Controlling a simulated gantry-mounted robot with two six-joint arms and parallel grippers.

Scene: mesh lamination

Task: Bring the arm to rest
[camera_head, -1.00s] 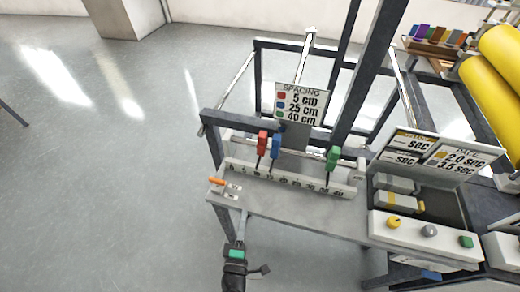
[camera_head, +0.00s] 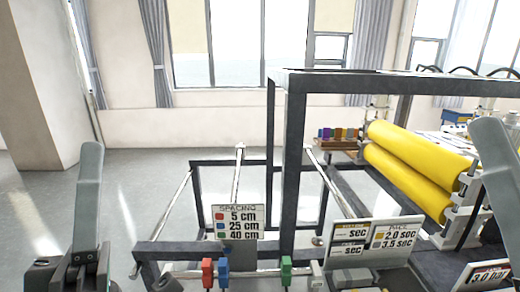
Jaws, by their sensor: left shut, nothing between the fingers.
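My left arm stands at the left edge of the camera_head view, its grey link upright. My left gripper (camera_head: 88,260) is low at the bottom left, partly cut off by the frame edge. It is shut and holds nothing. It is apart from the frame and the slider board. A grey link of my right arm shows at the right edge; my right gripper is not in view.
The spacing sign (camera_head: 238,222) stands above red (camera_head: 208,272), blue (camera_head: 223,270) and green (camera_head: 286,270) sliders. Yellow rollers (camera_head: 415,180) are at the right. A timing sign (camera_head: 372,243) stands before them. Open floor (camera_head: 140,200) lies at the left.

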